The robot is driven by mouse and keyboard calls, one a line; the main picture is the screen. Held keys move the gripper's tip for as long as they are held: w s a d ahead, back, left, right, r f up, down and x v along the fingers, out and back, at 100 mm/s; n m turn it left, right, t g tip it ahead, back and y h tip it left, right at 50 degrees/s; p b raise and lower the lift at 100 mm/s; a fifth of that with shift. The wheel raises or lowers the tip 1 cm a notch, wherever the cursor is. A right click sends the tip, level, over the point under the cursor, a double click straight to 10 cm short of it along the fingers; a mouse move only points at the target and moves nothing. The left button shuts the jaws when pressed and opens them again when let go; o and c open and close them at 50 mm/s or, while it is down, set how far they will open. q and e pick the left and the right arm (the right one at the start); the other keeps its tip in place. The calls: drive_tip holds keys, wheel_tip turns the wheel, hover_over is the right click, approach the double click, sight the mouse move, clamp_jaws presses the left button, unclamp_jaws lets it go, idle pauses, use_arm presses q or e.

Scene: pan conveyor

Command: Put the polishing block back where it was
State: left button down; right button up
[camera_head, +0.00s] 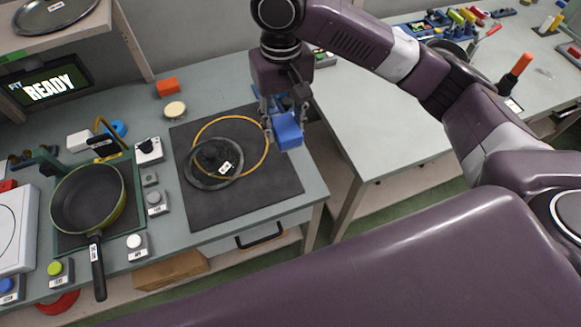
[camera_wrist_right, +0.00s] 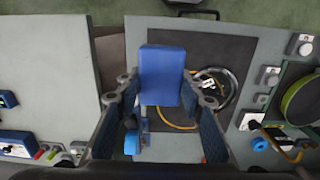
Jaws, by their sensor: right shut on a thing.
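My right gripper (camera_head: 282,108) is shut on a blue block (camera_head: 288,131), likely the polishing block, above the right edge of the dark mat (camera_head: 241,193). In the right wrist view, the blue block (camera_wrist_right: 161,75) sits between the two fingers of my right gripper (camera_wrist_right: 162,92). On the mat lie a yellow ring (camera_head: 264,150) and a dark round lid (camera_head: 191,175) with a white label; they overlap. My left gripper is not in view.
A green-rimmed pan (camera_head: 88,196) rests on a stand at left, near several button boxes. An orange block (camera_head: 167,86) and a round pale pad (camera_head: 175,110) lie behind the mat. A gap separates this table from the right table (camera_head: 375,120). The mat's front is clear.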

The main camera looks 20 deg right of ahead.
drive_tip(key=shift+w+a+f, duration=0.1)
drive_tip(key=shift+f, duration=0.15)
hover_over(285, 179)
wheel_tip(285, 179, down, 6)
wheel_tip(285, 179, down, 8)
drive_tip(key=shift+w+f, duration=0.1)
drive_tip(key=shift+f, duration=0.05)
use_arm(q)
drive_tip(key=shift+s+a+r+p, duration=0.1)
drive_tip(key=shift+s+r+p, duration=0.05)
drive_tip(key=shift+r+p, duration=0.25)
use_arm(e)
drive_tip(key=shift+f, duration=2.45)
drive_tip(key=o, duration=1.2)
drive_tip(key=shift+f, duration=0.1)
